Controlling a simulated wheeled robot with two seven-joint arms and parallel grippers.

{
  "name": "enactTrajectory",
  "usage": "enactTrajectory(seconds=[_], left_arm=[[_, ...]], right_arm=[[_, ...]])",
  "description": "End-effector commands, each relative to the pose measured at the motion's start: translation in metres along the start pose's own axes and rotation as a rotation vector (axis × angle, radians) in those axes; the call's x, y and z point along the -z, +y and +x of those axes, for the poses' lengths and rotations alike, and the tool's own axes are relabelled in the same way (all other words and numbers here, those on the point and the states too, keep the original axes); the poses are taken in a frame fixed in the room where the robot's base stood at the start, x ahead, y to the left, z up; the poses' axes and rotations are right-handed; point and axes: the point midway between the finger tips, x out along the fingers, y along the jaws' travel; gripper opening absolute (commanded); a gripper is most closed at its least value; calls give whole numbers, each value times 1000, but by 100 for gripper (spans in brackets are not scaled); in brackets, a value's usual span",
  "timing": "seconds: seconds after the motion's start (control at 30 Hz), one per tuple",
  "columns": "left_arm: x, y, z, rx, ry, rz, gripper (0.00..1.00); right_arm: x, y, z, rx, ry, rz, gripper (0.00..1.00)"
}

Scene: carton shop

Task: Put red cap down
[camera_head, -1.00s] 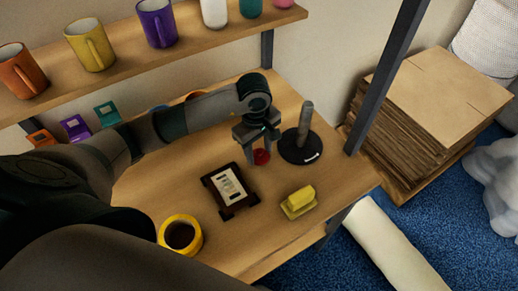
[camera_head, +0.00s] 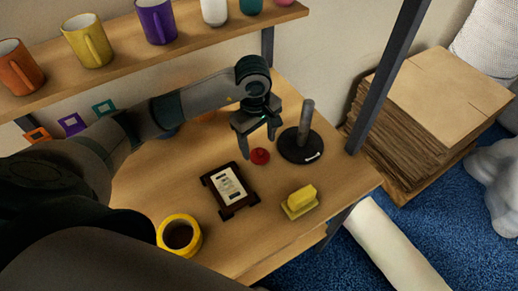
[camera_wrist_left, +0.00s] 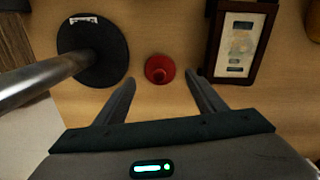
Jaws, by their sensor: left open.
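The red cap (camera_head: 260,156) lies on the wooden table, between the framed panel and the black round stand. It also shows in the left wrist view (camera_wrist_left: 160,69), just beyond the fingertips and between their lines. My left gripper (camera_head: 258,146) is open and empty, raised a little above and behind the cap. Its two spread fingers show in the left wrist view (camera_wrist_left: 160,78), and neither holds the cap. My right gripper is not in view.
The black stand with a grey post (camera_head: 301,146) is right of the cap. The dark-framed panel (camera_head: 230,190), a yellow sponge-like block (camera_head: 300,201) and a yellow tape roll (camera_head: 180,235) lie nearer. A shelf of mugs (camera_head: 130,47) runs behind. Table between cap and block is clear.

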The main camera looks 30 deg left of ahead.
Motion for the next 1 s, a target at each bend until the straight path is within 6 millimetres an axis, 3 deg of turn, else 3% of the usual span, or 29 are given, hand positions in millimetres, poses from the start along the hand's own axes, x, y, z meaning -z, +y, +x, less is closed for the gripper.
enactTrajectory(seconds=[0.33,1.0], left_arm=[[0,0,-35,-1,2,0,64],[0,0,-37,0,1,0,64]], right_arm=[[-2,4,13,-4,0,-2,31],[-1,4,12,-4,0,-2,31]])
